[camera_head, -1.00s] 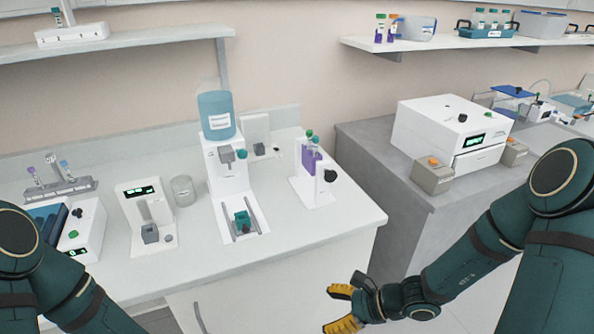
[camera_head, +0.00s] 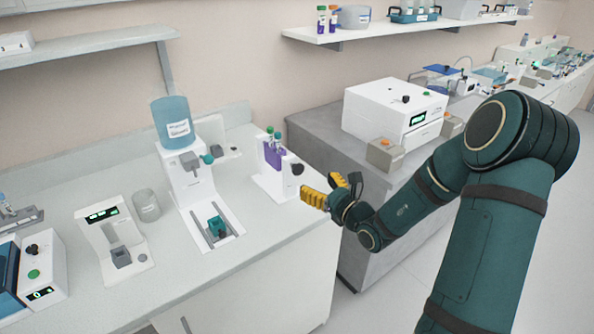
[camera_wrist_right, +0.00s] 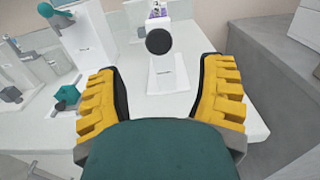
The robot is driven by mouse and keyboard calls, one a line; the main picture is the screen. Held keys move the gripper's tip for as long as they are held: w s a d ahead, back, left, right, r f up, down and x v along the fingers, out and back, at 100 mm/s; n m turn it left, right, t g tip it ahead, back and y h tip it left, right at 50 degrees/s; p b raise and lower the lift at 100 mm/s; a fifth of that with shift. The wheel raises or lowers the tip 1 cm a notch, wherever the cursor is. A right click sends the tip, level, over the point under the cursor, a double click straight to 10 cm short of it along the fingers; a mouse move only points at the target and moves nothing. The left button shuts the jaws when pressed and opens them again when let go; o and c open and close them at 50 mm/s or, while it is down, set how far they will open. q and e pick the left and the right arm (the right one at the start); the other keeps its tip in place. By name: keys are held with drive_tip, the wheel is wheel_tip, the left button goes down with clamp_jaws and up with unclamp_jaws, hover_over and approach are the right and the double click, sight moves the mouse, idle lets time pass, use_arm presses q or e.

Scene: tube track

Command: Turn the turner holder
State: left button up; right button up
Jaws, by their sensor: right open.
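The turner holder (camera_head: 270,178) is a white stand on the bench's right end, holding purple tubes (camera_head: 275,153) with green caps. A black round knob (camera_head: 298,169) sits on its right side. In the right wrist view the knob (camera_wrist_right: 159,41) faces me, with the white stand (camera_wrist_right: 172,75) behind it. My right gripper (camera_head: 322,188) is open and empty, just to the right of the knob and apart from it. In the right wrist view its yellow fingers (camera_wrist_right: 160,95) spread to either side below the knob. My left gripper is out of view.
A dispenser with a blue bottle (camera_head: 173,122) stands left of the holder, with a teal block (camera_head: 216,226) on its base. A glass beaker (camera_head: 146,205) is farther left. A grey counter (camera_head: 334,150) with a white box device (camera_head: 393,112) lies to the right.

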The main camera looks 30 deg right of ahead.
sight(300, 171)
drive_tip(key=w, duration=0.5)
drive_tip(key=w+a, duration=0.1)
drive_tip(key=w, duration=0.2)
drive_tip(key=shift+w+b, duration=0.3)
drive_tip(key=shift+w, duration=0.05)
drive_tip(key=shift+c, duration=0.2)
drive_tip(key=shift+d, duration=0.1)
clamp_jaws()
